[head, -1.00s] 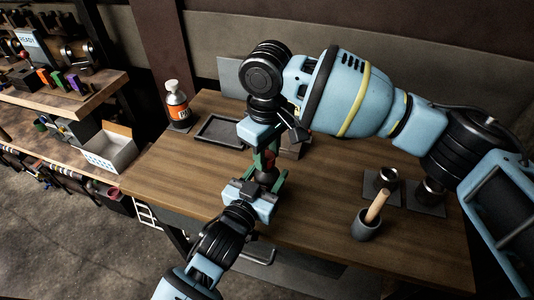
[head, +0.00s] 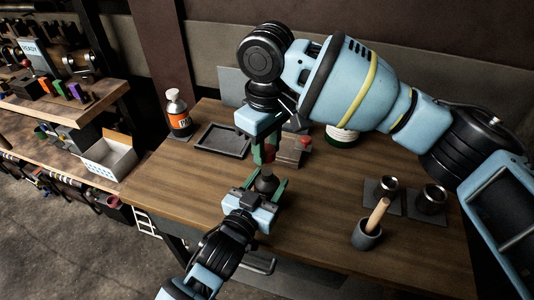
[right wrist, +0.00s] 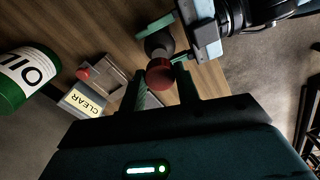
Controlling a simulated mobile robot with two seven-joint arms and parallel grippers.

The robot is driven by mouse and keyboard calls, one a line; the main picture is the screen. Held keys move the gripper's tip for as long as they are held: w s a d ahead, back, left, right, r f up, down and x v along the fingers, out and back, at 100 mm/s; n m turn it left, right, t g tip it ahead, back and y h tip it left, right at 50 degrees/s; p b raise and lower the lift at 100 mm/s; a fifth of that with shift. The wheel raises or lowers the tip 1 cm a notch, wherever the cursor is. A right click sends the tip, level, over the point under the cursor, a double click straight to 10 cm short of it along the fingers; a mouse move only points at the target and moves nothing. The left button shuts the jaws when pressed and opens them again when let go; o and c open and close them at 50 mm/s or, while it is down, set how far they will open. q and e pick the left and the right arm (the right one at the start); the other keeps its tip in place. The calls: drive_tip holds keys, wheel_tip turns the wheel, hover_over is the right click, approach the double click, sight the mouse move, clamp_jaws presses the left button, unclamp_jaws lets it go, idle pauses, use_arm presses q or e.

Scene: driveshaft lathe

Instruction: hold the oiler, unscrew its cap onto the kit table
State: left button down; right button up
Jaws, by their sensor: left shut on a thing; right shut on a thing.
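The dark oiler (head: 267,184) is upright in my left gripper (head: 267,187), above the front part of the wooden kit table (head: 190,185). My left gripper is shut on its body; it also shows in the right wrist view (right wrist: 158,42). The red cap (right wrist: 160,74) is between the fingertips of my right gripper (right wrist: 162,78), which is shut on it. In the head view the cap is mostly hidden by the fingers of the right gripper (head: 266,152). The cap appears above the oiler's grey spout; whether they still touch is unclear.
Behind the grippers stand a box labelled CLEAR (right wrist: 84,101) and a white-green OIL container (right wrist: 27,76). A dark tray (head: 222,141) and an orange-labelled bottle (head: 178,114) are at the left. Two metal cups and a pot (head: 366,236) stand right. The table's left front is clear.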

sight(267, 149)
use_arm(q)
drive_tip(key=shift+c, duration=2.4)
unclamp_jaws()
use_arm(e)
wheel_tip(267, 149, down, 3)
drive_tip(key=shift+r+b, duration=0.1)
drive_tip(key=shift+b, duration=0.45)
drive_tip(key=shift+c, duration=0.2)
use_arm(q)
drive_tip(key=v, duration=1.2)
